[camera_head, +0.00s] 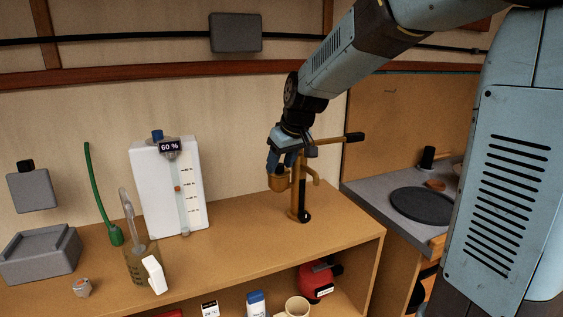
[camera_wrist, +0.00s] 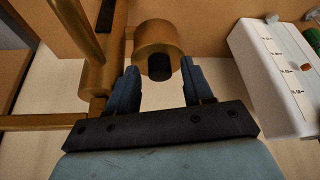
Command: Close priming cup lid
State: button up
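The brass hand pump (camera_head: 297,195) stands on the wooden counter, its lever reaching right to a dark grip. Its small brass priming cup (camera_head: 277,183) is on the left side of the pump, just below my gripper (camera_head: 281,163). In the wrist view, the brass cup (camera_wrist: 155,38) has a dark round part (camera_wrist: 159,66) facing my gripper (camera_wrist: 160,70). The two blue fingers are apart, one on each side of that part, with visible gaps. I cannot tell whether the dark part belongs to the lid, or how the lid stands.
A white tank (camera_head: 165,190) marked 60 % stands left of the pump and shows in the wrist view (camera_wrist: 270,80). A clear jug (camera_head: 141,262) is in front of it. A grey sink counter (camera_head: 375,195) is on the right. Bare counter (camera_head: 240,235) lies between jug and pump.

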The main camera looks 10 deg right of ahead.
jog(key=v, duration=1.3)
jog(key=shift+s+r, duration=0.2)
jog(key=shift+r, duration=0.1)
jog(key=s+d+f+m+h, duration=0.1)
jog(key=s+d+f+m, duration=0.1)
jog(key=s, duration=0.5)
jog(key=s+d+f+m+t, duration=0.1)
jog(key=s+d+f+m, duration=0.1)
jog(key=s+d+f, duration=0.2)
jog(key=s+d+f+m+h, duration=0.1)
jog(key=s+d, duration=0.4)
jog(key=s, duration=0.5)
notch_tip(320, 180, down, 2)
jog(key=shift+f+m+h, duration=0.1)
jog(key=shift+m+h, duration=0.2)
jog(key=shift+m, duration=0.2)
